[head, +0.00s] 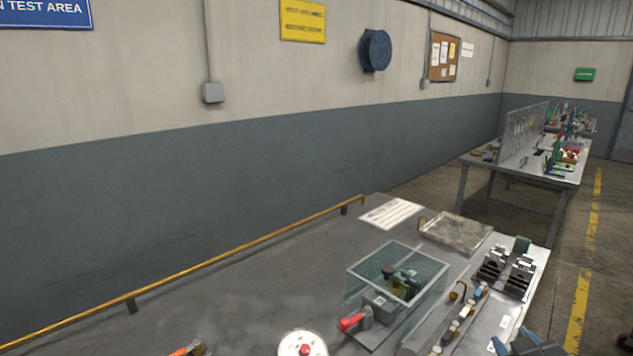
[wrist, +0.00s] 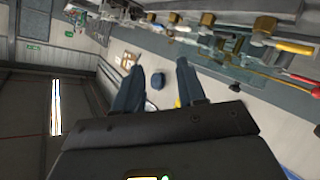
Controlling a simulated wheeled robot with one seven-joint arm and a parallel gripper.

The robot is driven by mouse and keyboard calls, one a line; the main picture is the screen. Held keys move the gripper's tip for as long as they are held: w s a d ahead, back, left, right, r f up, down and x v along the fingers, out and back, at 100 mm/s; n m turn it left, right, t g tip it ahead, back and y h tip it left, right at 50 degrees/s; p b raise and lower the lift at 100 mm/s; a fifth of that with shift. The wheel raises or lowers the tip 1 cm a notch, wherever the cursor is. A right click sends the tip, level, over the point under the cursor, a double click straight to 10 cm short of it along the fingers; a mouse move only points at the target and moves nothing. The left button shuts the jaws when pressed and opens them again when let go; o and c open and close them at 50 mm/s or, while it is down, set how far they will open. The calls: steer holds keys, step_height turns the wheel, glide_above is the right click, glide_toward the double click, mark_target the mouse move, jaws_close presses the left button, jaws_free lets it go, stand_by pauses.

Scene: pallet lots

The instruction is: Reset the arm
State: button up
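My gripper (wrist: 158,78) shows in the wrist view with its two blue-grey fingers apart and nothing between them. Beyond the fingers are the wall and a round dark blue wall fixture (wrist: 158,81). The fingers touch nothing that I can see. In the head view, a blue and dark part at the bottom right edge looks like my gripper, mostly cut off by the frame.
Another bench (head: 480,160) stands farther right.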

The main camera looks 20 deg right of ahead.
steer(key=s+a+f+n+t+y, duration=0.35)
steer(key=s+a+y, duration=0.25)
steer(key=s+a, duration=0.9)
steer(key=s+a+r+m+y, duration=0.1)
steer(key=s+a+r+y, duration=0.1)
steer(key=s+a+r, duration=0.4)
steer(key=s+a, duration=0.4)
steer(key=a, duration=0.1)
steer(key=shift+r+m+y, duration=0.15)
steer(key=shift+m+y, duration=0.15)
steer(key=shift+m, duration=0.05)
